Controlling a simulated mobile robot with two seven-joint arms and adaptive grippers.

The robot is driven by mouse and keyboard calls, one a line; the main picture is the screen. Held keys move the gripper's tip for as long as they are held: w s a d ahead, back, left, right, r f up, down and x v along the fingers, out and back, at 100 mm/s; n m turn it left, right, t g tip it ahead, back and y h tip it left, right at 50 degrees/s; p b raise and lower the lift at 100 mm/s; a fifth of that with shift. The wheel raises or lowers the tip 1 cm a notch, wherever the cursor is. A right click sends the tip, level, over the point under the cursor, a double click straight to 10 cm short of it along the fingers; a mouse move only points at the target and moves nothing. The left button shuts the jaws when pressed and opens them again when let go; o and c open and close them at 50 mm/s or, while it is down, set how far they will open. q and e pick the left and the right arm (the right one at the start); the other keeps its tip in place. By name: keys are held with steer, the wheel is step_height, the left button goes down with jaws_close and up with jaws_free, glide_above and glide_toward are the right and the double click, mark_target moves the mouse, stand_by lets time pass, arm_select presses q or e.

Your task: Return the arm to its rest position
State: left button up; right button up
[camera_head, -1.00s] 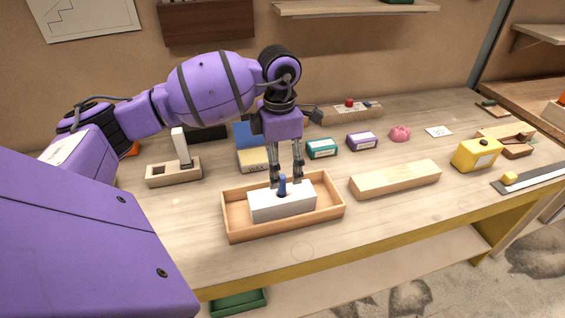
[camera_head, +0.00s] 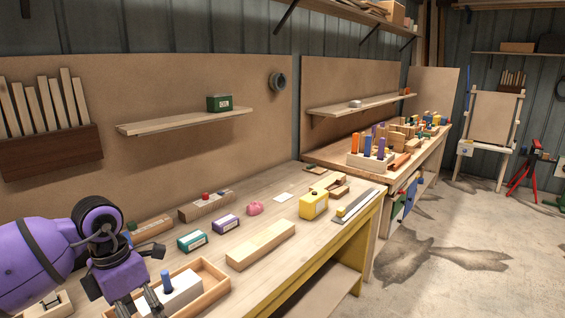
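My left arm comes in from the left, and its purple wrist with the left gripper (camera_head: 138,308) hangs at the lower left. Its two fingers stand apart, with the tips at the picture's bottom edge and nothing seen between them. A white block (camera_head: 185,291) with an upright blue peg (camera_head: 166,281) sits in a shallow wooden tray (camera_head: 215,270), just right of the fingers. The tray's near part is cut off. My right gripper is not in view.
On the workbench (camera_head: 283,262) are a long wooden block (camera_head: 260,246), a teal box (camera_head: 192,241), a purple box (camera_head: 226,223), a pink object (camera_head: 255,209) and a yellow box (camera_head: 313,205). A second bench with coloured pegs (camera_head: 371,148) stands farther right. The floor (camera_head: 450,235) at right is open.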

arm_select(q)
steer(key=s+d+f+n+g+h, duration=0.1)
steer(key=s+d+f+h, duration=0.25)
steer(key=d, duration=0.45)
steer(key=s+d+f+g+h, duration=0.1)
steer(key=s+d+f+h, duration=0.2)
steer(key=d, duration=0.5)
steer(key=d+r+n+t+h, duration=0.3)
steer(key=d+n+t+h, duration=0.55)
steer(key=n+h, duration=0.2)
steer(key=a+f+n+t+y+p, duration=0.1)
steer(key=a+f+n+t+y, duration=0.9)
steer(key=n, duration=1)
steer(key=s+a+f+n+g+y, duration=0.2)
steer(key=s+f+n+g+y, duration=0.1)
steer(key=s+f+n, duration=0.3)
steer(key=s+a+f+n+g+y, duration=0.3)
steer(key=s+f+n+g+y, duration=0.1)
steer(key=s+f, duration=0.7)
steer(key=shift+s+n+y, duration=0.3)
steer(key=shift+s+n, duration=0.55)
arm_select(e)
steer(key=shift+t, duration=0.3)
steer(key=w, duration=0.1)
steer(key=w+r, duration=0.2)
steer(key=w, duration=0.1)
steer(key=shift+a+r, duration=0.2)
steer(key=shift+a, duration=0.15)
